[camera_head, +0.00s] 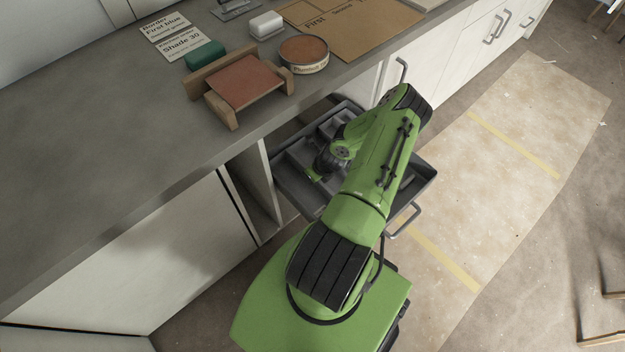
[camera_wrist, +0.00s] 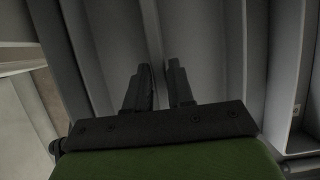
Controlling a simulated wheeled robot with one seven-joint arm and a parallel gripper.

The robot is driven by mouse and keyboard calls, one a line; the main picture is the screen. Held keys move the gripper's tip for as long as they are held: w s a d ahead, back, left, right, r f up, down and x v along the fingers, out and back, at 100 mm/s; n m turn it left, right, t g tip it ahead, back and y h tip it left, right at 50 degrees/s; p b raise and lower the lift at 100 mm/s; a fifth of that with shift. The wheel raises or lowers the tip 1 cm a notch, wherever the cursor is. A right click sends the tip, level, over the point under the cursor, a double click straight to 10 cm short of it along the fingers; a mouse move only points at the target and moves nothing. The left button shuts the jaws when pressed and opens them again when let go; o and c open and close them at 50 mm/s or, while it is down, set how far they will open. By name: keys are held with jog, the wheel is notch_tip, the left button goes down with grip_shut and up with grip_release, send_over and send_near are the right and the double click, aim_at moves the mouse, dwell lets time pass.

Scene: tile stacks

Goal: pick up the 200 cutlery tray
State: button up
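The grey cutlery tray (camera_head: 306,156), with several compartments, sits in an open drawer under the counter. Its long dividers (camera_wrist: 258,50) fill much of the wrist view. My gripper (camera_head: 318,176) is down at the tray in the head view, mostly hidden by my arm. In the wrist view my gripper (camera_wrist: 163,76) has its two dark fingers close together, with a thin tray wall between them. The fingers appear shut on that wall, though the contact is in shadow. No 200 marking is legible on the tray.
The counter (camera_head: 110,165) overhangs the drawer's back. On it are a wooden stand with a reddish tile (camera_head: 243,82), a round tin (camera_head: 304,52), a green block (camera_head: 205,55) and a white block (camera_head: 266,25). Floor to the right is open, with a pale taped mat (camera_head: 520,130).

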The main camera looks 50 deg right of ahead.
grip_shut()
